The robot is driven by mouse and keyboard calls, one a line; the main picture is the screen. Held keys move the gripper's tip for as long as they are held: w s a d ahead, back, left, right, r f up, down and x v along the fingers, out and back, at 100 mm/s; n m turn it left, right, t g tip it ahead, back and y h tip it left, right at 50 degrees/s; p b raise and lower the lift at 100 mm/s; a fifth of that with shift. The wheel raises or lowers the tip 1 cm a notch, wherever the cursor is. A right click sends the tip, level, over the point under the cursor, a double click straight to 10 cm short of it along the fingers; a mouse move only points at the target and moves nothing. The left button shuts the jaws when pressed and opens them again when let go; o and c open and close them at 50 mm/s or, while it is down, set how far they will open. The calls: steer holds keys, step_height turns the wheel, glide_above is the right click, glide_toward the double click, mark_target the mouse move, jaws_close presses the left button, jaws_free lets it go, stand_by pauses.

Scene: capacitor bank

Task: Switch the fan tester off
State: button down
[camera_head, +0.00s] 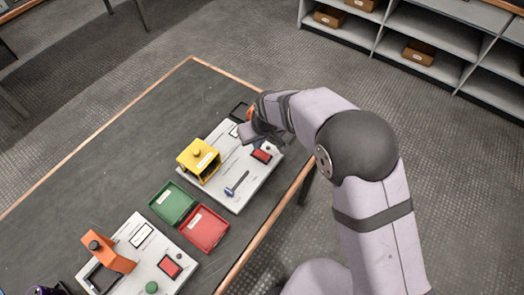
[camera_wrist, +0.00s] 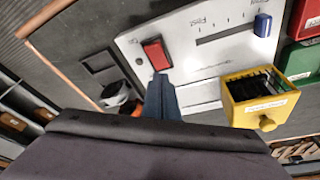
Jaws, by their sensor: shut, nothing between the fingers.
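A light grey panel (camera_head: 247,178) on the table carries a red rocker switch (camera_head: 262,156), a slider with a blue knob (camera_head: 230,191) and a yellow box (camera_head: 198,159). In the wrist view the red rocker switch (camera_wrist: 156,54) sits just beyond the fingertips, and "Fast" is printed beside the slider's scale. My gripper (camera_wrist: 160,82) is shut and empty, its tips close to the switch's near edge; I cannot tell whether they touch. In the head view my gripper (camera_head: 250,137) is over the panel's far right part. The switch's rocker position is too small to read.
A green tray (camera_head: 172,203) and a red tray (camera_head: 204,229) lie beside the panel. A second panel (camera_head: 140,236) with an orange bracket (camera_head: 108,252), another red switch (camera_head: 170,267) and a green button (camera_head: 152,287) stands at lower left. The table's far left is clear.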

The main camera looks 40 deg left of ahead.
mark_target(258, 153)
step_height(258, 153, up, 4)
steer(key=p, duration=0.2)
steer(key=shift+r+p, duration=0.15)
steer(key=shift+p, duration=0.2)
stand_by(0.3)
